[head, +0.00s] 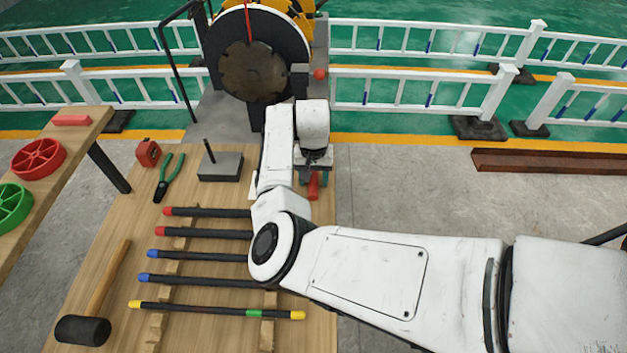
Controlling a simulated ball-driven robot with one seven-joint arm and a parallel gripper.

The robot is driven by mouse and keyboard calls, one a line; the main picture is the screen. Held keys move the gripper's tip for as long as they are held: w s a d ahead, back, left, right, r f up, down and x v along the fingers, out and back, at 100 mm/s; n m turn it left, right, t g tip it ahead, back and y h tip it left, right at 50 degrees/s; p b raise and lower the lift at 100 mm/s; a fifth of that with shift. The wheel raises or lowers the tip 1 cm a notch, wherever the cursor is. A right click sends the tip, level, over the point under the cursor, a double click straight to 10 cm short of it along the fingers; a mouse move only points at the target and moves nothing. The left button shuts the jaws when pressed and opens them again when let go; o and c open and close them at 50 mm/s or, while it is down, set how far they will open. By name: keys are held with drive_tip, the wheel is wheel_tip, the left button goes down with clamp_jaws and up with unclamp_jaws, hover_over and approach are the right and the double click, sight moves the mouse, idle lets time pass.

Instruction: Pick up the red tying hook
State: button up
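A red handle (314,186), which looks like the red tying hook, shows at the right side of the wooden table, beneath the end of my arm. Only its red part shows; the rest is hidden by my gripper and wrist. My gripper (313,179) points down over it, with a dark teal finger showing on either side of the red part. I cannot tell whether the fingers touch the handle or stand apart from it.
The wooden table (100,240) holds several bars with coloured ends, a mallet (84,330), green pliers (168,178), a red tape measure (148,153) and a grey block with a post (220,166). A cutting machine (255,70) stands behind. A side shelf (60,150) holds red and green wheels.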

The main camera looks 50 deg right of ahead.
clamp_jaws()
drive_tip(key=shift+r, duration=0.2)
idle(0.3)
drive_tip(key=shift+r, duration=0.3)
wheel_tip(320, 180, up, 2)
drive_tip(key=shift+s+r+b, duration=0.1)
drive_tip(key=shift+r+b, duration=0.1)
drive_tip(key=shift+b, duration=0.5)
drive_tip(key=s+d+r, duration=0.2)
drive_tip(key=s+r, duration=0.7)
drive_tip(key=s, duration=0.4)
drive_tip(key=shift+s+r+b, duration=0.3)
drive_tip(key=shift+r+b, duration=0.05)
